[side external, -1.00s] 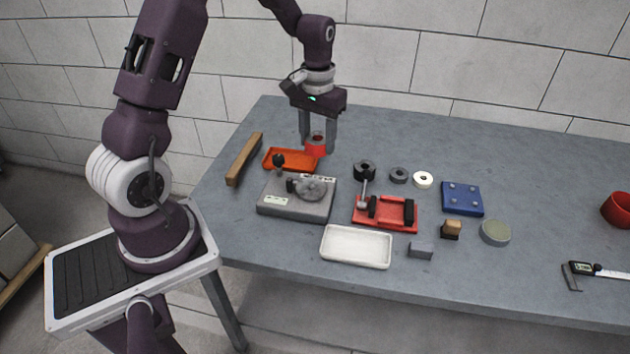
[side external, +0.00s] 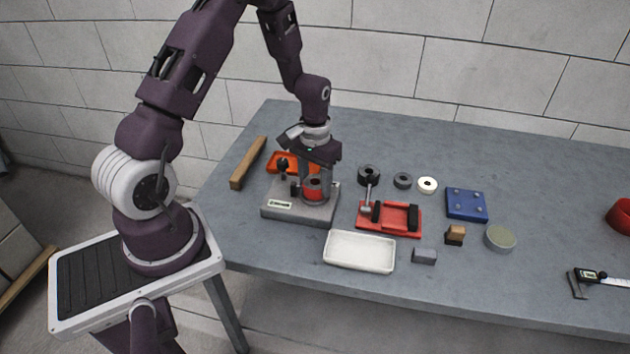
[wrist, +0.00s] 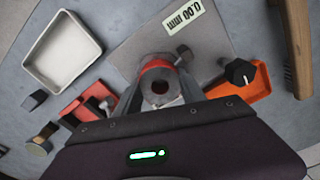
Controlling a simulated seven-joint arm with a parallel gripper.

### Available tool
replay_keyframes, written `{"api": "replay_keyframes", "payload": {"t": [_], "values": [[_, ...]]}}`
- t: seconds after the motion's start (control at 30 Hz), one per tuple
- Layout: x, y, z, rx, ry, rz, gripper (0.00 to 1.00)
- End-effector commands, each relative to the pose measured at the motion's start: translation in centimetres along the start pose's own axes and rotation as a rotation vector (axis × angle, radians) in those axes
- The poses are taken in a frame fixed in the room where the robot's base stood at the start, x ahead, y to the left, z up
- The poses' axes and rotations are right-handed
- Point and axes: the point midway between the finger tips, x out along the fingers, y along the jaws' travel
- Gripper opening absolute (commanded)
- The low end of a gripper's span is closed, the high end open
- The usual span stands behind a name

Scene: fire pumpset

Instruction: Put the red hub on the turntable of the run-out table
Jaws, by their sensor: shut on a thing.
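The red hub (side external: 313,188) is between the fingers of my gripper (side external: 315,186), which is shut on it. In the wrist view the hub (wrist: 158,83) shows from above with a dark centre bore.
An orange tray (side external: 276,168) lies behind the block and a wooden bar (side external: 249,164) to its left. A red fixture (side external: 391,232) and white tray (side external: 359,265) are to the right and front. Black, grey and white rings and a blue plate (side external: 466,204) lie farther right. A black knob (wrist: 239,72) stands close by.

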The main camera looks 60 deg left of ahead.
Motion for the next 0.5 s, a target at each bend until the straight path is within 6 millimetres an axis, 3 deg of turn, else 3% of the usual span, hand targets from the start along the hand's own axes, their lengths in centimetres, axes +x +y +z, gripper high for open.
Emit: {"api": "replay_keyframes", "payload": {"t": [0.03, 0.1, 0.13, 0.5], "values": [[0.04, 0.0, 0.0, 0.0, 0.0, 0.0, 0.53], [0.03, 0.0, 0.0, 0.0, 0.0, 0.0, 0.67], [0.02, 0.0, 0.0, 0.0, 0.0, 0.0, 0.69], [-0.64, 0.0, -0.1, 0.0, 0.003, 0.0, 0.69]]}}
